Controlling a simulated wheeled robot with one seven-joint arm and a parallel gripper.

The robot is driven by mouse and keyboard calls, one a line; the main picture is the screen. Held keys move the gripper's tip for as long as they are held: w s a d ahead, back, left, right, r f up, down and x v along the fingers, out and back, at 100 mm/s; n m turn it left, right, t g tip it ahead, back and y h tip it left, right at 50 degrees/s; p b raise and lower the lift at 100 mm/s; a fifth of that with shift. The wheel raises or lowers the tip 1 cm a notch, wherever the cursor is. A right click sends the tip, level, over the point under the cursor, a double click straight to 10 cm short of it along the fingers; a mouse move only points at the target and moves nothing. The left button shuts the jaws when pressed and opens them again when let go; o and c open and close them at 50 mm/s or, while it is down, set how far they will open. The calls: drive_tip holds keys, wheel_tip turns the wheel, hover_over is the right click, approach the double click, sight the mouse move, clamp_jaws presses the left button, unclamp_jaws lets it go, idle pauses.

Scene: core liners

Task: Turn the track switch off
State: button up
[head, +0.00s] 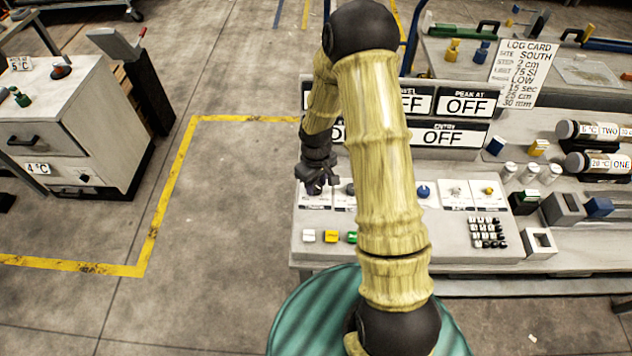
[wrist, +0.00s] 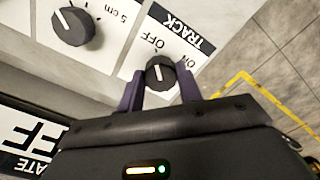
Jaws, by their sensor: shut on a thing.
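The track switch is a dark round knob (wrist: 160,73) on a white plate (wrist: 178,52) printed TRACK, with OFF and ON marks, seen upside down in the wrist view. The knob's white line points up in the picture, roughly towards the OFF mark; its exact angle is hard to tell. My gripper (wrist: 160,92) has its two purple fingers on either side of the knob and is shut on it. In the head view my gripper (head: 318,188) is at the left end of the console (head: 312,232), where it hides the knob.
Another dark knob (wrist: 72,27) marked 5 cm sits beside the switch. In the head view, a blue knob (head: 423,191), coloured buttons (head: 330,236) and a keypad (head: 487,232) are on the console. Display panels (head: 450,135) reading OFF stand behind. Floor left of the console is clear.

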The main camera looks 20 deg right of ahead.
sight(316, 185)
drive_tip(key=shift+w, duration=0.1)
idle(0.3)
drive_tip(key=o, duration=1)
drive_tip(key=shift+r, duration=0.1)
wheel_tip(316, 185, up, 17)
drive_tip(key=b, duration=0.1)
drive_tip(key=shift+r, duration=0.15)
drive_tip(key=s+r+m+t, duration=0.1)
drive_tip(key=s+m, duration=0.4)
drive_tip(key=s, duration=0.9)
drive_tip(key=shift+s+r+t, duration=0.15)
drive_tip(key=shift+t, duration=0.65)
drive_tip(key=shift+a, duration=0.1)
